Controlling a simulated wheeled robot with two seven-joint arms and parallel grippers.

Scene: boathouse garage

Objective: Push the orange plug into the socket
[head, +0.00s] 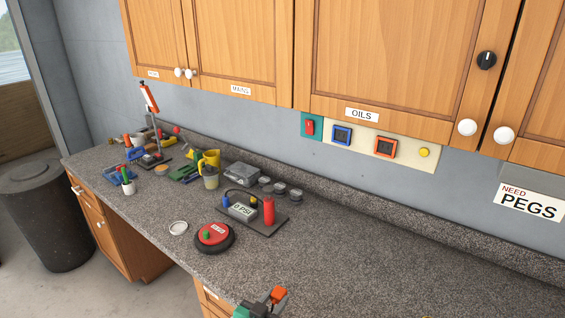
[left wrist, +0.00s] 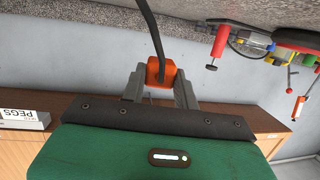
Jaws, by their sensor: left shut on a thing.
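The orange plug (head: 277,294) shows at the bottom edge of the head view, held in my left gripper (head: 272,300), which is mostly cut off there. In the left wrist view the grey fingers are shut on the orange plug (left wrist: 160,71), and a dark cable runs from it. The orange socket (head: 385,147) is a square frame with a dark centre on the cream wall panel (head: 408,157), below the cabinets. The plug is well apart from it, low and to its left in the head view. My right gripper is not in view.
A blue-framed socket (head: 342,135) sits left of the orange one, a yellow button (head: 424,152) right. A red switch (head: 310,126) is farther left. The counter's right part is clear.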

